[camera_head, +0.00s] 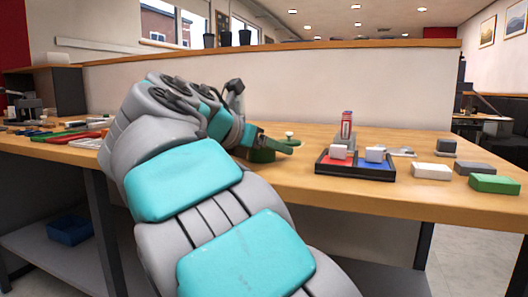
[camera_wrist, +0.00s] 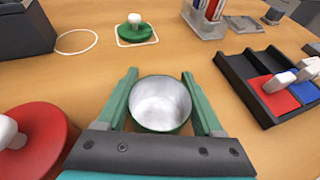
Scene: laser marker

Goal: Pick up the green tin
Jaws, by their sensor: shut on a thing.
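The green tin (camera_wrist: 160,104) is round and open at the top, with a pale, empty-looking inside. In the wrist view it sits upright between the two green fingers of my gripper (camera_wrist: 160,84), which is shut on it from both sides. In the head view the tin (camera_head: 263,156) shows only in part below my gripper (camera_head: 268,143); my arm hides the rest. I cannot tell whether it touches the table.
A green lid with a white knob (camera_wrist: 135,32) lies beyond the tin, and a red one (camera_wrist: 32,140) at left. A black tray (camera_wrist: 236,70) with red and blue compartments stands right.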

